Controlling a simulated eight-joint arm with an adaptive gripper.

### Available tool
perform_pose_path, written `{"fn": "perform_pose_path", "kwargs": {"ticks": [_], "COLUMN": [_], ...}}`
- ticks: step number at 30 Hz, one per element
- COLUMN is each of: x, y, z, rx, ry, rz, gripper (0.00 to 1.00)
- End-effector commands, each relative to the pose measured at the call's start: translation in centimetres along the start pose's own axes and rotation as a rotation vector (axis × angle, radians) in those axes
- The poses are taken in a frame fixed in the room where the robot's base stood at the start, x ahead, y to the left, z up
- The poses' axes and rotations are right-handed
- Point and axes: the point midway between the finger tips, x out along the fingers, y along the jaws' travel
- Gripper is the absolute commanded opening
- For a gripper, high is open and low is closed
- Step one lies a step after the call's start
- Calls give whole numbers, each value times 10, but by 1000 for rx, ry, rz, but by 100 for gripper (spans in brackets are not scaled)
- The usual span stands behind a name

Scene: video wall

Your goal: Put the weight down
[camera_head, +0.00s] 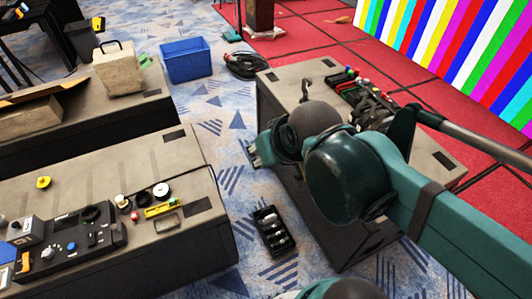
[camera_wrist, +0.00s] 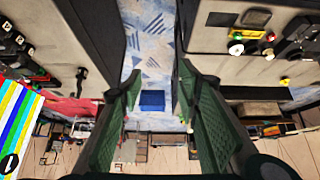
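No thing in view is clearly the weight, and I cannot tell which object it is. A pale block with a dark handle (camera_head: 118,68) stands on the far left desk. Small round pieces, one a black-and-white disc (camera_head: 161,190), sit on the near left desk. My gripper (camera_head: 257,152) is over the gap between the near left desk and the right desk. In the wrist view my gripper (camera_wrist: 158,82) has its two green fingers wide apart, with nothing held between them. The blue bin (camera_wrist: 152,100) shows far beyond the gap.
The near left desk (camera_head: 150,160) carries a control panel (camera_head: 75,245). The right desk (camera_head: 285,78) carries a hook-like black item (camera_head: 304,90) and several small devices. A black tray (camera_head: 273,232) lies on the floor between desks. The blue bin (camera_head: 186,60) and cable coil (camera_head: 246,65) stand behind.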

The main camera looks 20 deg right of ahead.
Motion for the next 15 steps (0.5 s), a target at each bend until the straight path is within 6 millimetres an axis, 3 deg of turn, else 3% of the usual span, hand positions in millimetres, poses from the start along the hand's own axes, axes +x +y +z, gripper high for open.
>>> {"fn": "perform_pose_path", "kwargs": {"ticks": [15], "x": [2], "y": [4], "z": [-3], "rx": [6], "ry": [-2], "rz": [12], "gripper": [35]}}
